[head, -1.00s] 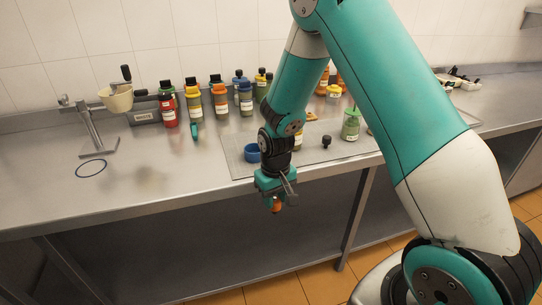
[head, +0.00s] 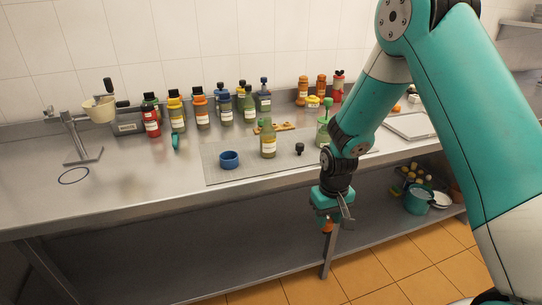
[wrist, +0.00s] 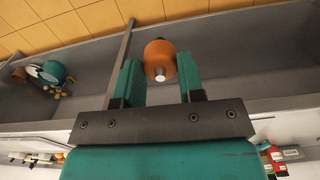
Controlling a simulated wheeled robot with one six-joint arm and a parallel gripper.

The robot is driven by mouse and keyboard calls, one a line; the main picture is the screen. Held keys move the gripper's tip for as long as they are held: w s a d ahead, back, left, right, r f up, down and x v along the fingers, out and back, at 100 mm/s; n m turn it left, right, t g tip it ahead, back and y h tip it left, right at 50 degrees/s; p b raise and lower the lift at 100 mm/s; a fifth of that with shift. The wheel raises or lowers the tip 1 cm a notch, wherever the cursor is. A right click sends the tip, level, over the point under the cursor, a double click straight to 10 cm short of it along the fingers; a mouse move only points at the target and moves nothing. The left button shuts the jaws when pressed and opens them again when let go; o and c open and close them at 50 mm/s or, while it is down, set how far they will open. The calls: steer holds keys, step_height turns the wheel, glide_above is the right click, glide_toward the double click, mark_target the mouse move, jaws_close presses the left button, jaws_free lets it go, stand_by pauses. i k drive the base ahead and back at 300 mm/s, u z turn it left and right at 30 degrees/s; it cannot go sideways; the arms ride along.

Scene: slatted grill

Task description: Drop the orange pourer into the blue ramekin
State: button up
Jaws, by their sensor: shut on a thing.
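The orange pourer (wrist: 160,54) is held between the two green fingers of my gripper (wrist: 160,80) in the wrist view, with its pale metal tip showing. In the head view my gripper (head: 328,221) hangs in front of the counter's front edge, with the pourer (head: 327,227) as a small orange patch at its lower end. The blue ramekin (head: 229,160) stands upright on the grey mat on the counter, to the left of and behind my gripper. The ramekin is apart from my gripper, and I cannot see its full inside.
A green bottle (head: 268,140) stands right of the ramekin, and a small black stopper (head: 300,149) further right on the mat (head: 225,178). Several capped bottles line the back. A stand (head: 80,140) is at the left.

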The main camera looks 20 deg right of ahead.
mark_target(229, 165)
steer(key=z, duration=0.25)
steer(key=i, duration=0.65)
steer(key=u, duration=1.2)
